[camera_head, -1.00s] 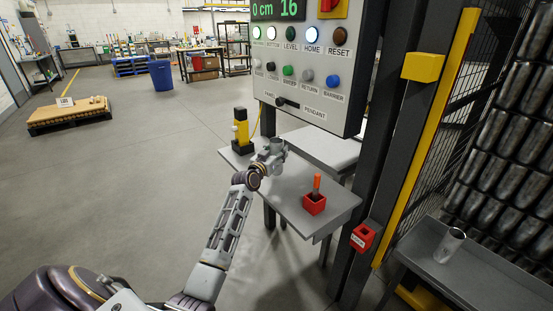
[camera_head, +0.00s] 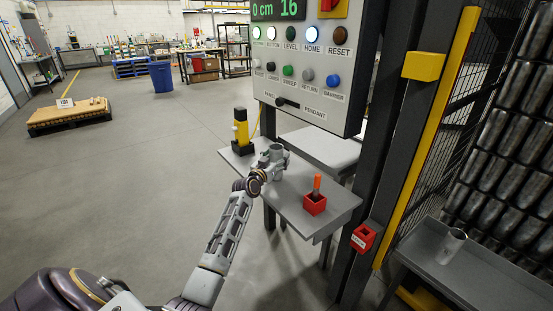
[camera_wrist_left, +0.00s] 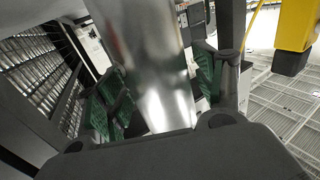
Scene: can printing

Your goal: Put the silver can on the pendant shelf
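My left gripper (camera_head: 268,164) is over the grey pendant shelf (camera_head: 334,200) below the control panel, near the shelf's left part. A silver can (camera_head: 278,150) stands up between its fingers, its upper end showing in the head view. In the left wrist view the shiny can (camera_wrist_left: 152,70) fills the space between the green finger pads, which appear to touch its sides. My right gripper is out of view.
A yellow and black device (camera_head: 241,130) stands at the shelf's left end. A red holder (camera_head: 315,204) with an orange-topped item is to the right. The control panel (camera_head: 310,70) hangs above. Another silver can (camera_head: 451,247) stands on the grey side table (camera_head: 475,275).

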